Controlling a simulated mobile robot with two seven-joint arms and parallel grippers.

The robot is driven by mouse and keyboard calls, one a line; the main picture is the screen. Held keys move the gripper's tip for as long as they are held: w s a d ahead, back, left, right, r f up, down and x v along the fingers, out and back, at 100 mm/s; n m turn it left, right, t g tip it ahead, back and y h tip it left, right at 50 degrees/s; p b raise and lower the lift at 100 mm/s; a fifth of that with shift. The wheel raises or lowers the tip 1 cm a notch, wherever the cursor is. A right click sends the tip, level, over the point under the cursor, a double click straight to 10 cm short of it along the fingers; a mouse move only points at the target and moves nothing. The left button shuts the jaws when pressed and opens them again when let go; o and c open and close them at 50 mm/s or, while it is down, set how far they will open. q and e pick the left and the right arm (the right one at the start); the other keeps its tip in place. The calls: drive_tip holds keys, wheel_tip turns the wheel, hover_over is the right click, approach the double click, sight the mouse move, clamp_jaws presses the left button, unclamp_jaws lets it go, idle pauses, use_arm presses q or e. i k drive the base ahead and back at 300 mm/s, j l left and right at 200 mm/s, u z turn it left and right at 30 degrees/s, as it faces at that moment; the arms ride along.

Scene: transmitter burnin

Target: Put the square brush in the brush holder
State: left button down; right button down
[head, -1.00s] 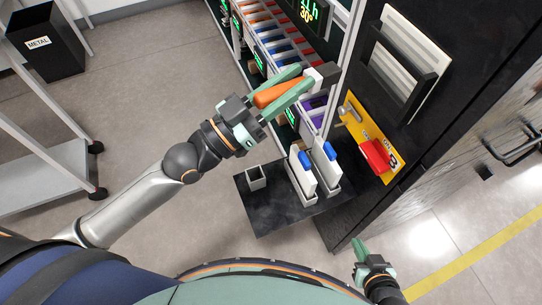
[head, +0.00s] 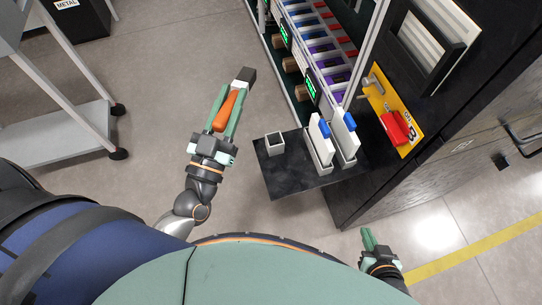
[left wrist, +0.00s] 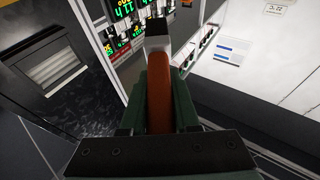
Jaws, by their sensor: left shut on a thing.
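The square brush has an orange handle (head: 227,112), a white collar and a dark square head (head: 246,73). My left gripper (head: 233,92) is shut on the handle, with the brush head sticking out beyond the fingertips. The handle also shows between the fingers in the left wrist view (left wrist: 159,92). A small grey open square cup (head: 275,142), which looks like the brush holder, stands on a black shelf (head: 290,180). It looks empty. The brush is left of the cup and apart from it. My right gripper (head: 368,240) is empty near the bottom right, its fingers close together.
Two white upright holders with blue-topped white items (head: 320,140) stand right of the cup. Behind is a rack of coloured slots (head: 320,50). A yellow panel with a red switch (head: 397,127) is on the right. A cart (head: 70,135) stands left; open floor lies between.

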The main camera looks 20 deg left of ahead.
sight(276, 149)
drive_tip(key=k+l+z, duration=0.1)
drive_tip(key=k+z, duration=0.3)
drive_tip(key=j+z, duration=0.1)
drive_tip(key=z, duration=2.4)
drive_tip(key=k+j, duration=0.3)
drive_tip(key=j, duration=0.2)
drive_tip(key=k+j, duration=0.35)
drive_tip(key=j, duration=0.15)
drive_tip(key=k+j, duration=0.3)
drive_tip(key=j, duration=0.2)
drive_tip(key=k+j, duration=0.3)
drive_tip(key=j, duration=0.2)
drive_tip(key=k+j, duration=0.3)
drive_tip(key=j, duration=0.2)
